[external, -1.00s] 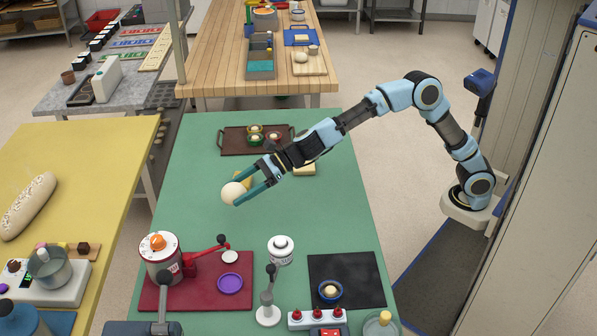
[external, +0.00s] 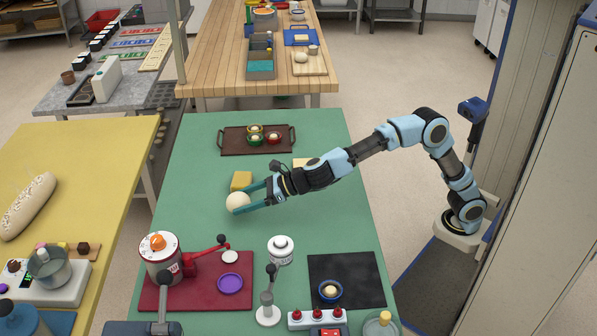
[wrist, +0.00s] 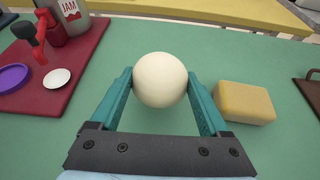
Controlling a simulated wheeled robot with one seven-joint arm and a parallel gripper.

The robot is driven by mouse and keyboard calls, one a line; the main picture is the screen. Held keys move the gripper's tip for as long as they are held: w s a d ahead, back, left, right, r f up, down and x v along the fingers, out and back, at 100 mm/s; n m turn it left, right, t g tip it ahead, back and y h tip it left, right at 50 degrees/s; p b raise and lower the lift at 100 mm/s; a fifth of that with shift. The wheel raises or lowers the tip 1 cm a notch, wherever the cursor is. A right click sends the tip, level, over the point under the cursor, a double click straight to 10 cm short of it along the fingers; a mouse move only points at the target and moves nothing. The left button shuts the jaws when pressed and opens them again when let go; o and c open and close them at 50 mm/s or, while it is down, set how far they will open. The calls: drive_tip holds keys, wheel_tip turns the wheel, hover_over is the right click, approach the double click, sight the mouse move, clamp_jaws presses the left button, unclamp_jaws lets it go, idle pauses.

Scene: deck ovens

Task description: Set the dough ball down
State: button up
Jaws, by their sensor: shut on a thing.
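The dough ball (external: 237,203) is round and cream-coloured. My gripper (external: 253,199) is shut on it, with one teal finger on each side; the ball also shows between the fingertips in the wrist view (wrist: 160,80). The ball is at or just above the green table (external: 205,225); I cannot tell whether it touches the surface. A yellow block (external: 241,181) lies just beyond the ball in the external view, and to the right of my fingers in the wrist view (wrist: 244,102).
A brown tray (external: 228,146) with small bowls is at the back. A red mat (external: 205,297) with a jam pot and a purple dish (external: 230,284) is at the front left. A black mat (external: 365,275) with a blue bowl is at the front right.

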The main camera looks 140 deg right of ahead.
sight(245, 217)
drive_tip(key=shift+f+b, duration=1.05)
drive_tip(key=shift+f, duration=0.75)
drive_tip(key=shift+f, duration=0.2)
drive_tip(key=o, duration=1.2)
drive_tip(key=shift+r, duration=0.1)
